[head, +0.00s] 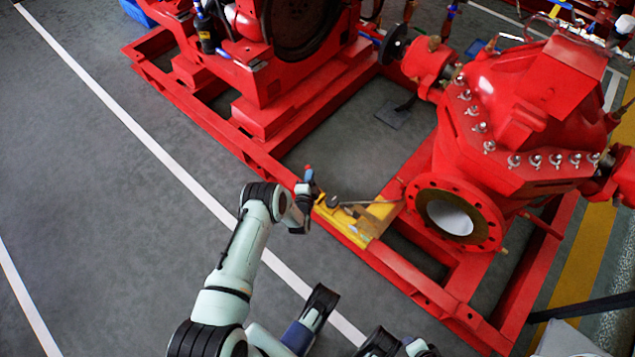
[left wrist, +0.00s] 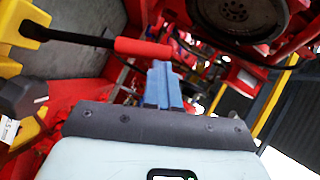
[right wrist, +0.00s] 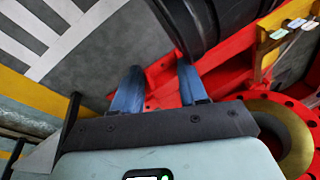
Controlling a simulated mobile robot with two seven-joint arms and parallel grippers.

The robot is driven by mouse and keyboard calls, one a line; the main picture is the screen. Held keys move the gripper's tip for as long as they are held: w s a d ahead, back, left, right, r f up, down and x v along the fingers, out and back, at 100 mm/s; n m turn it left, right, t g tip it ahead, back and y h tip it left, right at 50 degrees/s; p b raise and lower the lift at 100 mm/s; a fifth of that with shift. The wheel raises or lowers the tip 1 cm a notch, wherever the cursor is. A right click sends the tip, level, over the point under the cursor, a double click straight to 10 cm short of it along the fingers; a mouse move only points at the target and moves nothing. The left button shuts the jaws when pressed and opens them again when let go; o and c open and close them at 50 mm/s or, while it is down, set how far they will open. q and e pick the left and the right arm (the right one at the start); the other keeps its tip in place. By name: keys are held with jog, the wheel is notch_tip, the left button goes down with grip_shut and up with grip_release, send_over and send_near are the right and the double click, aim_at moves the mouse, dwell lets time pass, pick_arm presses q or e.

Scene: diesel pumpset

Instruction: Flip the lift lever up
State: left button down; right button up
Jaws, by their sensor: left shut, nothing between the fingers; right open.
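The lift lever has a red grip (left wrist: 143,47) on a black rod (left wrist: 80,38) that runs out from a yellow block (left wrist: 38,30) in the left wrist view. My left gripper (left wrist: 164,68) is shut and empty, its blue fingertips just below the right end of the grip; I cannot tell whether they touch. In the head view the red grip (head: 308,168) shows at the tip of my left gripper (head: 308,179), beside the yellow unit (head: 378,216) on the red base frame. My right gripper (right wrist: 160,78) is open, with nothing between its blue fingers.
The red pump (head: 515,110) with its round flange (head: 480,207) stands right of the yellow unit. The red engine (head: 250,75) is behind it. The red base rail (head: 210,120) runs diagonally. Grey floor (head: 90,170) at the left is clear.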

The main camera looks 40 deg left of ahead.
pick_arm(q)
jog(key=a, duration=0.2)
jog(key=a+f+n+h+b, duration=0.1)
jog(key=a+n+g+b, duration=0.1)
jog(key=a, duration=0.1)
jog(key=shift+w+a+f, duration=0.2)
jog(key=shift+a+f, duration=0.1)
jog(key=shift+a, duration=0.05)
pick_arm(e)
jog(key=shift+g, duration=0.8)
jog(key=s+f, duration=0.1)
jog(key=s, duration=0.1)
jog(key=s+f, duration=0.2)
jog(key=shift+a+f, duration=0.15)
jog(key=shift+f, duration=0.05)
pick_arm(q)
jog(key=shift+a, duration=0.1)
jog(key=shift+r, duration=0.15)
